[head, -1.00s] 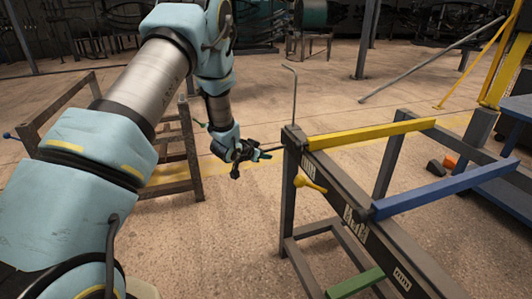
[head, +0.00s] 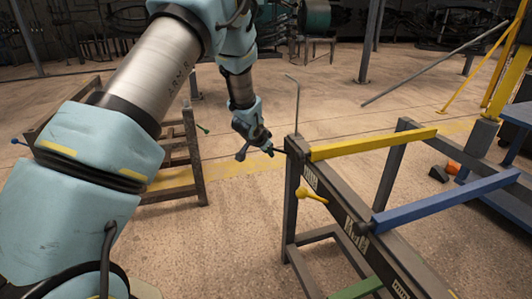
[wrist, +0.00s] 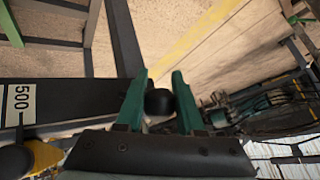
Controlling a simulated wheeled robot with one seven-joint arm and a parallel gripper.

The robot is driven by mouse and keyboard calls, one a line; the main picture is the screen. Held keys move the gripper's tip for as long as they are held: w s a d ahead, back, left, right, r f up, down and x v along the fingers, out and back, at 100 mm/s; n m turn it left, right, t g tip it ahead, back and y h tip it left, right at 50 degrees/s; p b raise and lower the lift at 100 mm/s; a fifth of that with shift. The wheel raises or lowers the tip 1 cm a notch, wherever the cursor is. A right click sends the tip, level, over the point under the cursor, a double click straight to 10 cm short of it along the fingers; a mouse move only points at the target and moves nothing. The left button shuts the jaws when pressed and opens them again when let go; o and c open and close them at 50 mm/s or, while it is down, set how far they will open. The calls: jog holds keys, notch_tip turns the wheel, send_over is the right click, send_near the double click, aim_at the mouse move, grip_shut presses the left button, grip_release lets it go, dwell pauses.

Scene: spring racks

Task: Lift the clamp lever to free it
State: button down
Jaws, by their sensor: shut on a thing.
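The clamp lever (head: 282,151) is a short dark bar at the top of the rack's near-left post, pointing left. Its round black knob (wrist: 159,102) lies between the two green fingers of my gripper (wrist: 155,95) in the wrist view. In the head view my gripper (head: 271,151) is at the lever's outer end, just left of the post, shut on it. The fingers and wrist hide most of the lever. The rack's dark rail (head: 335,190) runs from the post toward the lower right.
A yellow lever (head: 311,194) sticks out from the rail below the clamp lever. A yellow arm (head: 372,144), a blue arm (head: 445,200) and a green arm (head: 358,289) reach from the rack. A thin bent rod (head: 297,105) rises behind the post. A brown frame (head: 190,150) stands left.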

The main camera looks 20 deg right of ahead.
jog(key=shift+w+r, duration=0.3)
jog(key=shift+r, duration=0.2)
jog(key=c, duration=0.9)
grip_release()
jog(key=o, duration=0.4)
jog(key=shift+s+f, duration=0.15)
jog(key=shift+f, duration=0.05)
jog(key=shift+c, duration=0.2)
jog(key=shift+s, duration=0.1)
jog(key=b+v, duration=0.1)
jog(key=v, duration=0.9)
jog(key=shift+s+a+r, duration=0.15)
jog(key=shift+a+r, duration=0.05)
jog(key=shift+a, duration=0.1)
